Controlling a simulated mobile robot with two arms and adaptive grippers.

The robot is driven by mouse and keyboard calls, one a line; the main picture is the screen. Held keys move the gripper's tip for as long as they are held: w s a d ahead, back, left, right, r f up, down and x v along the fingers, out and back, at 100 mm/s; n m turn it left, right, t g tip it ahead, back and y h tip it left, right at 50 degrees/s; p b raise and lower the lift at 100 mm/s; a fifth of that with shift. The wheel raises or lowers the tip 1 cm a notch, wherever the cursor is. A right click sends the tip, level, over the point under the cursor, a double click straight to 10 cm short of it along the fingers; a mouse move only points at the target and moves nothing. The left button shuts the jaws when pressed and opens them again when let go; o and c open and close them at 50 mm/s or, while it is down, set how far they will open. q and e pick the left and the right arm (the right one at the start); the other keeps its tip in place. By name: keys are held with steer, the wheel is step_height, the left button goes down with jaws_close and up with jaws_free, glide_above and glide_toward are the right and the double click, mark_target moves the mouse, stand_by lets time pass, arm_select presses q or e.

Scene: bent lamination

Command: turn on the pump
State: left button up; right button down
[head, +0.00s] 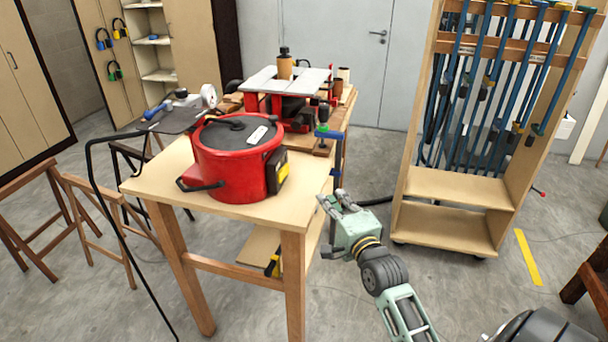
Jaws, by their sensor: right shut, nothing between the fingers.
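A round red machine with a dark top (225,165), which looks like the pump, stands on a light wooden table (150,185). A small white label or switch plate (258,134) shows on its top. A black and yellow box (277,174) is on its right side, and a black handle sticks out at its lower left. My right gripper (332,203) is shut and empty. It shows just right of the table's front right corner, apart from the red machine. My left gripper is not in view.
A clamp rack (455,190) stands at right. Trestles (90,215) are at left. A black hose runs down the table's left side. The floor at front right is mostly clear.

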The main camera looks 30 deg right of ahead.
mark_target(284, 173)
steer(key=p+x, duration=0.2)
steer(key=x, duration=0.7)
steer(key=shift+w+d, duration=0.15)
steer(key=shift+w, duration=0.1)
steer(key=w, duration=0.1)
steer(key=w+a+p, duration=0.1)
steer(key=w, duration=0.1)
steer(key=shift+w+a, duration=0.1)
steer(key=shift+a, duration=0.1)
steer(key=shift+w+a, duration=0.35)
steer(key=shift+w, duration=0.05)
steer(key=shift+f, duration=0.1)
steer(key=shift+w, duration=0.6)
steer(key=shift+d, duration=0.1)
